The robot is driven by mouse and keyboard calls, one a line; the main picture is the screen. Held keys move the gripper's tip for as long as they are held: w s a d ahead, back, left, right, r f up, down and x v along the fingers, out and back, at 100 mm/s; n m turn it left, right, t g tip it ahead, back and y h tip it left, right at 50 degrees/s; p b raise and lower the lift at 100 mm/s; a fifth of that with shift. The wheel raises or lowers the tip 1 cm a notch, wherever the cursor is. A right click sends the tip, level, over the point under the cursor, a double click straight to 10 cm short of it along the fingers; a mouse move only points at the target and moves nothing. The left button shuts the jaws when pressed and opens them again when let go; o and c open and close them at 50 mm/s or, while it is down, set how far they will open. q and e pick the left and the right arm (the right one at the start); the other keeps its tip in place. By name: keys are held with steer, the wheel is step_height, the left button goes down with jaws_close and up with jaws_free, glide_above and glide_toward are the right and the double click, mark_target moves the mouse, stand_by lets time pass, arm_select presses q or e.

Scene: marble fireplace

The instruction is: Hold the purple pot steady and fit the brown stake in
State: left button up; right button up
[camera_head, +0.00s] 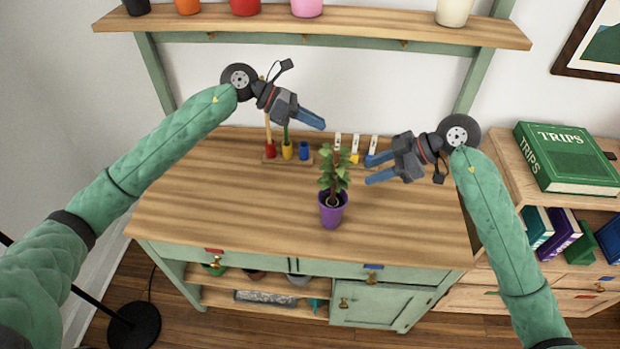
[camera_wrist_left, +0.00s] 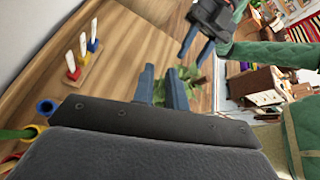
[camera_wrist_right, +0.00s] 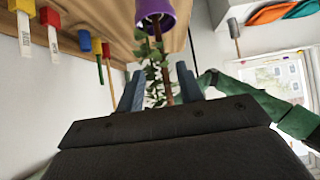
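The purple pot (camera_head: 331,211) stands upright on the wooden worktop with a leafy green plant (camera_head: 335,172) in it. The pot also shows at the top of the right wrist view (camera_wrist_right: 153,10). There a straight brown piece (camera_wrist_right: 165,65) rises from it among the leaves; I cannot tell whether this is the brown stake or the stem. My left gripper (camera_head: 316,120) is open and empty, above and behind the plant to the left. My right gripper (camera_head: 372,170) is open and empty, to the right of the plant and apart from it.
A small rack behind the pot has red (camera_head: 270,151), yellow (camera_head: 288,150) and blue (camera_head: 304,151) holders; sticks stand in the red and yellow ones. White labelled markers (camera_head: 355,146) stand beside it. A shelf (camera_head: 340,30) with pots hangs above. The worktop's left side is clear.

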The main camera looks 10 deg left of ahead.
arm_select(q)
step_height(320, 180, down, 3)
steer(key=a+m+y, duration=0.2)
steer(key=y, duration=0.1)
steer(key=m+g+y, duration=0.1)
steer(key=m+y, duration=0.4)
steer(key=m, duration=0.3)
glide_toward(321, 204)
steer(key=f, duration=0.1)
steer(key=shift+d+x, duration=0.2)
steer(key=shift+x, duration=1.85)
steer(key=shift+d+x, duration=0.2)
steer(key=shift+x, duration=1.85)
steer(key=shift+s+r, duration=0.1)
steer(key=shift+r, duration=0.05)
steer(key=shift+c, duration=0.4)
